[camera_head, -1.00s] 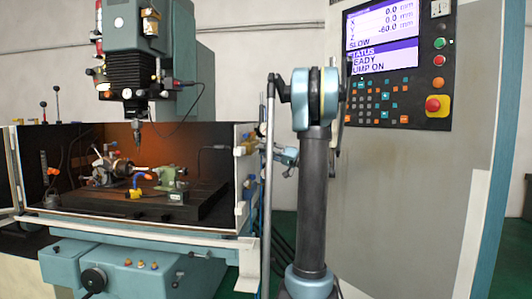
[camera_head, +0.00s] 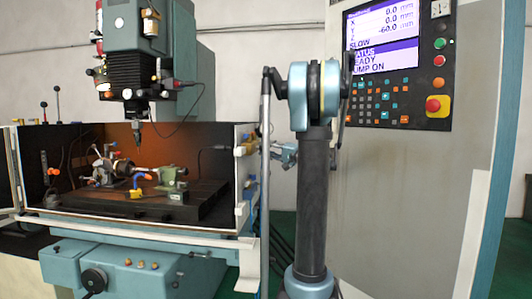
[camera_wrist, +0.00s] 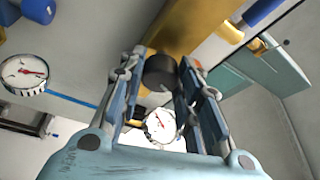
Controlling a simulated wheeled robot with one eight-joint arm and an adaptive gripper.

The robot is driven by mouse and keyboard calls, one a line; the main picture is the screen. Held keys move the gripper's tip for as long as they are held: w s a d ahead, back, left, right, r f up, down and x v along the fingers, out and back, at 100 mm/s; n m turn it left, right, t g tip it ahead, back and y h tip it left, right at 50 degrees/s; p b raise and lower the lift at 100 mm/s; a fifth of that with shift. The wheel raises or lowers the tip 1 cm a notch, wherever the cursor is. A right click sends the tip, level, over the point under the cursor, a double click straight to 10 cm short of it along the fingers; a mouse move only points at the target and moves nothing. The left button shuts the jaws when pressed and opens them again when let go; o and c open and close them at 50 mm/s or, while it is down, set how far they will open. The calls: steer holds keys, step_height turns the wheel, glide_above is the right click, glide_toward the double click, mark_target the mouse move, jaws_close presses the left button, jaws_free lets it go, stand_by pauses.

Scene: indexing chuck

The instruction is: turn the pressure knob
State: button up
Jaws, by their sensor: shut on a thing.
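The dark, ribbed round knob (camera_wrist: 160,72), which I take to be the pressure knob, shows in the wrist view in front of a yellow block (camera_wrist: 185,30). My gripper (camera_wrist: 167,64) has its two fingers closed on either side of the knob. A white dial gauge with a red needle (camera_wrist: 160,126) shows between the fingers, below the knob, partly covered by them. In the head view the knob and fingertips cannot be made out; my arm covers much of that area beside the machine enclosure.
A second white gauge (camera_wrist: 24,73) and a blue round knob (camera_wrist: 40,10) are at the left of the wrist view. The head view shows the milling machine's enclosure (camera_head: 130,225) at left and a control panel (camera_head: 400,65) at right.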

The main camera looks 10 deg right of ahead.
steer(key=shift+m+h, duration=0.4)
steer(key=shift+m, duration=0.9)
steer(key=o, duration=1.1)
steer(key=shift+w, duration=0.1)
steer(key=shift+c, duration=0.2)
steer(key=r+v, duration=0.1)
steer(key=v, duration=1.1)
steer(key=shift+f, duration=0.45)
steer(key=shift+d, duration=0.1)
